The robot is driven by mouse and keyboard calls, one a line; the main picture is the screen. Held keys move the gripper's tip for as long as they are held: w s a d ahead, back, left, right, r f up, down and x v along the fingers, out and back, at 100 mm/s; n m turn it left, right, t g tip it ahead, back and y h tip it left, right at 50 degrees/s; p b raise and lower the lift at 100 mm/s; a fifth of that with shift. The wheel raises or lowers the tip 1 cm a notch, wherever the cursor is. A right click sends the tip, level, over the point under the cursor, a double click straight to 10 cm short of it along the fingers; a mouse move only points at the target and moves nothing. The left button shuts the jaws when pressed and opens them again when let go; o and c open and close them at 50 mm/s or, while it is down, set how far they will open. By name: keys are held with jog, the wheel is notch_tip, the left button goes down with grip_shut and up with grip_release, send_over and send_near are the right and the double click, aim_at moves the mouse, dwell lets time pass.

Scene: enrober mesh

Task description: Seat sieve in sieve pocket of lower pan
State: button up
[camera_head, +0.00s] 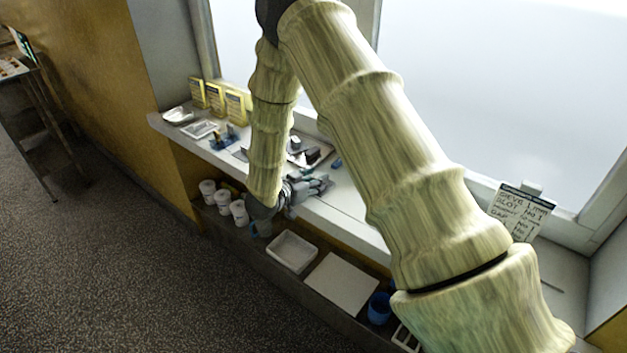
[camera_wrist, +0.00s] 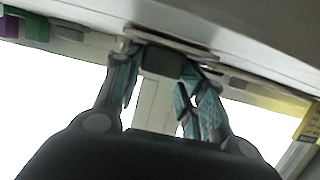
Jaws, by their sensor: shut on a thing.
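My gripper (camera_head: 310,186) is at the front edge of the white sill, just in front of a metal pan assembly (camera_head: 322,150). In the wrist view the fingers of my gripper (camera_wrist: 163,58) close on a small grey block (camera_wrist: 162,63), which looks like the grip of the sieve. A thin flat plate (camera_wrist: 172,37) shows just beyond the fingertips, close to the sill surface. I cannot tell whether it belongs to the held piece or is the lower pan. My arm hides part of the pan assembly, and the sieve pocket cannot be made out.
A metal dish (camera_head: 178,115), a white tray (camera_head: 200,130) and blue parts (camera_head: 223,139) lie left on the sill. Yellow boxes (camera_head: 215,98) stand behind. White cups (camera_head: 222,202), a white bin (camera_head: 292,252) and a blue cup (camera_head: 379,308) are below. A written card (camera_head: 521,211) stands right.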

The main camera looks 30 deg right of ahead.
jog(key=shift+f, duration=0.1)
jog(key=o, duration=1)
jog(key=shift+o, duration=0.2)
